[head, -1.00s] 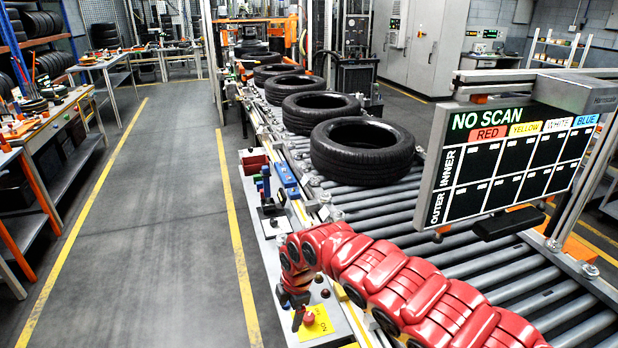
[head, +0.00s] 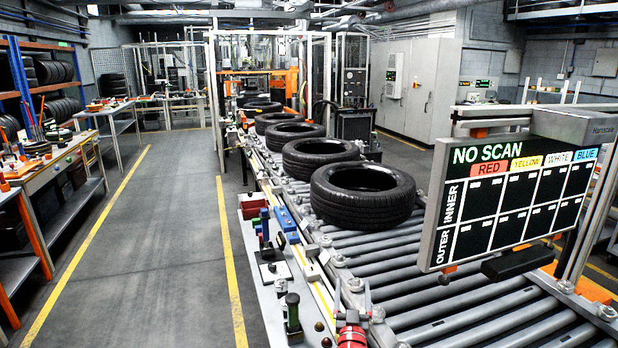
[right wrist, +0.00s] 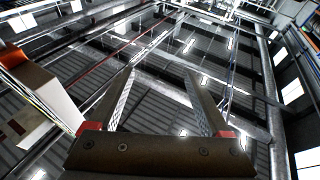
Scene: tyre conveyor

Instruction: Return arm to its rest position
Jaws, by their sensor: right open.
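My right gripper (head: 353,296) stands upright at the bottom edge of the head view, over the near side of the roller conveyor. Its two thin fingers are spread apart, and only a bit of red wrist shows below them. In the right wrist view the open fingers (right wrist: 158,75) point up toward the roof beams, with nothing between them. My left gripper is not in view.
Several black tyres (head: 362,212) lie in a row on the rollers (head: 470,305). A "NO SCAN" board (head: 510,205) hangs over the conveyor at right. A side ledge holds a green-topped stamp (head: 292,312) and a blue block (head: 284,218). The left aisle (head: 150,240) is clear.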

